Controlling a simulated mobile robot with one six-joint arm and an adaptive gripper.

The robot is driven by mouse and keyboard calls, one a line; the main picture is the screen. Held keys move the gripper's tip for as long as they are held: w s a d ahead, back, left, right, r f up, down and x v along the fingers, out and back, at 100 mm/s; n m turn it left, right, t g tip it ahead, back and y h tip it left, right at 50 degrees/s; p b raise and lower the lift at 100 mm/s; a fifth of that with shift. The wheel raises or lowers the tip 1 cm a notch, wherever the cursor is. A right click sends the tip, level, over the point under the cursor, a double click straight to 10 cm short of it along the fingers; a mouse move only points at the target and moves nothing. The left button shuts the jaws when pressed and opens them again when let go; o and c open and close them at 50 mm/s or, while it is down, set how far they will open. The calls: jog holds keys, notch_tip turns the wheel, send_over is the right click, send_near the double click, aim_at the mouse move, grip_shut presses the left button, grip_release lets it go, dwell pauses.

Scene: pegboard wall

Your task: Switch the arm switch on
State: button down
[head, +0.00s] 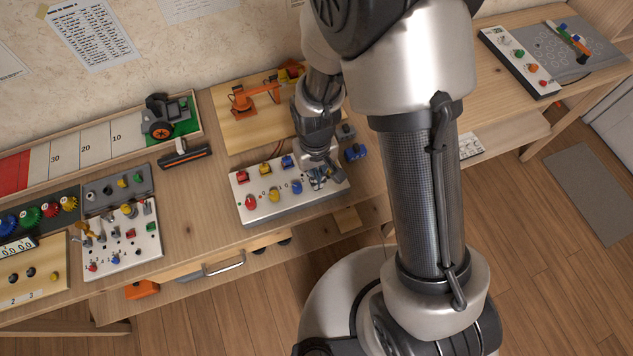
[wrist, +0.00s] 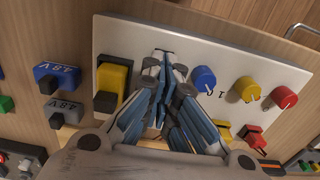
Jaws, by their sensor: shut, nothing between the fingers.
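The white control panel (head: 285,209) lies on the workbench and also fills much of the wrist view (wrist: 215,45). It carries red (wrist: 284,97), yellow (wrist: 247,89) and blue (wrist: 204,79) knobs, with "0" and "1" marks near them. A yellow-and-black switch-like block (wrist: 112,84) sits at the panel's left in the wrist view. I cannot tell for certain which part is the arm switch. My gripper (wrist: 162,62) is shut and empty, fingertips over the panel between the blue knob and the yellow-and-black block. The fingers hide the panel beneath them; contact is unclear.
A small orange model arm (head: 241,101) stands on a wooden board behind the panel. A blue 4.8V block (wrist: 57,75) and a grey 4.8V block (wrist: 64,112) lie beside it. Another switch panel (head: 122,244) is at left. Bare bench (head: 195,205) lies between the panels.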

jog(key=shift+r, duration=0.1)
jog(key=shift+r+p, duration=2.75)
jog(key=shift+r, duration=0.65)
jog(key=shift+r, duration=0.1)
jog(key=s+d+r+m+t, duration=0.1)
jog(key=d+r, duration=0.2)
jog(key=r, duration=0.6)
jog(key=s+d+r+m+t, duration=0.1)
jog(key=d+r, duration=0.2)
jog(key=r, duration=0.6)
jog(key=s+d+r+m+t, duration=0.1)
jog(key=s+d+r+t, duration=0.1)
jog(key=s+d+r, duration=0.3)
jog(key=s+r, duration=0.4)
jog(key=s, duration=0.2)
jog(key=shift+s+r+t, duration=0.3)
jog(key=shift+w+a, duration=0.1)
